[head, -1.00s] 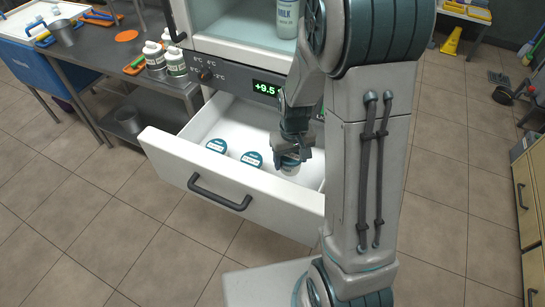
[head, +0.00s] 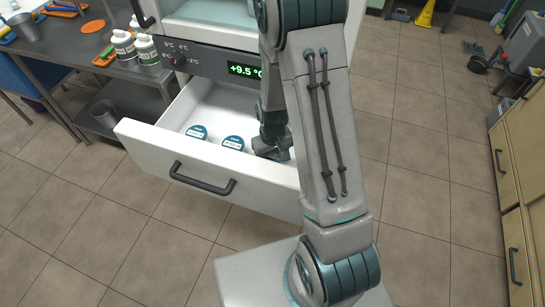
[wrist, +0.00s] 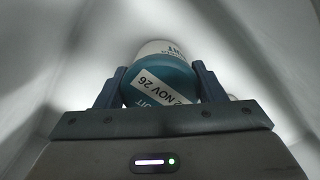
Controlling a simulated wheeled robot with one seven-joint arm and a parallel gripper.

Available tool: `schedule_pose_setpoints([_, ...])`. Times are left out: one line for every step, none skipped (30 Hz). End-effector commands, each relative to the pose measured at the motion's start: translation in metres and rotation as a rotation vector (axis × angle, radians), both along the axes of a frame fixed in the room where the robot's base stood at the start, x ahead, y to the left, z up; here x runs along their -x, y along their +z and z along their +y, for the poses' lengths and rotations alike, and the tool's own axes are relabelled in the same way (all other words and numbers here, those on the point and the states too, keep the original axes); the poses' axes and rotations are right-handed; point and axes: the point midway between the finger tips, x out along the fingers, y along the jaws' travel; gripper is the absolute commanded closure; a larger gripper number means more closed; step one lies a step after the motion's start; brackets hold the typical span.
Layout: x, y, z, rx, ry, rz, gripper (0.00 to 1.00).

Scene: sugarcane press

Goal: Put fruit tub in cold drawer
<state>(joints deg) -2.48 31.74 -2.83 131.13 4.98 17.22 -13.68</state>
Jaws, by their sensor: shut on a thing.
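The cold drawer (head: 150,139) is pulled open below the fridge's control panel. My gripper (head: 272,150) is down inside its right part, partly hidden by my arm in the head view. In the wrist view my gripper (wrist: 160,92) is shut on the fruit tub (wrist: 160,78), which has a teal lid, a white body and a date label reading "NOV 26". The tub is hidden behind the gripper in the head view. Whether it touches the drawer floor I cannot tell.
Two teal-lidded tubs, one on the left (head: 197,132) and one nearer the middle (head: 233,143), stand in the drawer. The display (head: 245,71) reads +9.5 °C. A steel table (head: 95,60) with bottles stands at left. A yellow-fronted cabinet (head: 510,190) is at right.

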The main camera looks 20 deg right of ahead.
Motion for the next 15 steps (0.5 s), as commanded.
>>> schedule_pose_setpoints([-0.0002,-0.0014,-0.0001,0.0,0.0,0.0,0.66])
schedule_pose_setpoints([-0.0001,-0.0027,0.0,0.0,0.0,0.0,0.66])
schedule_pose_setpoints([-0.0002,-0.0044,0.0,0.0,0.0,0.0,0.66])
schedule_pose_setpoints([0.0,-0.0042,0.0,0.0,0.0,0.0,0.34])
schedule_pose_setpoints([0.0,-0.0032,0.0,0.0,0.0,0.0,0.26])
schedule_pose_setpoints([0.0,-0.003,0.0,0.0,0.0,0.0,0.15])
schedule_pose_setpoints([0.0,-0.003,0.0,0.0,0.0,0.0,0.15])
schedule_pose_setpoints([0.0,-0.003,0.0,0.0,0.0,0.0,0.15])
schedule_pose_setpoints([0.0001,-0.003,0.0,0.0,0.0,0.0,0.15])
schedule_pose_setpoints([0.0001,-0.003,0.0,0.0,0.0,0.0,0.15])
schedule_pose_setpoints([0.0001,-0.003,0.0,0.0,0.0,0.0,0.15])
schedule_pose_setpoints([0.0001,-0.003,0.0,0.0,0.0,0.0,0.15])
schedule_pose_setpoints([0.0001,-0.0029,0.0,0.0,0.0,0.0,0.15])
schedule_pose_setpoints([0.0001,-0.0027,0.0,0.0,0.0,0.0,0.15])
schedule_pose_setpoints([0.0,-0.002,0.0,0.0,0.0,0.0,0.15])
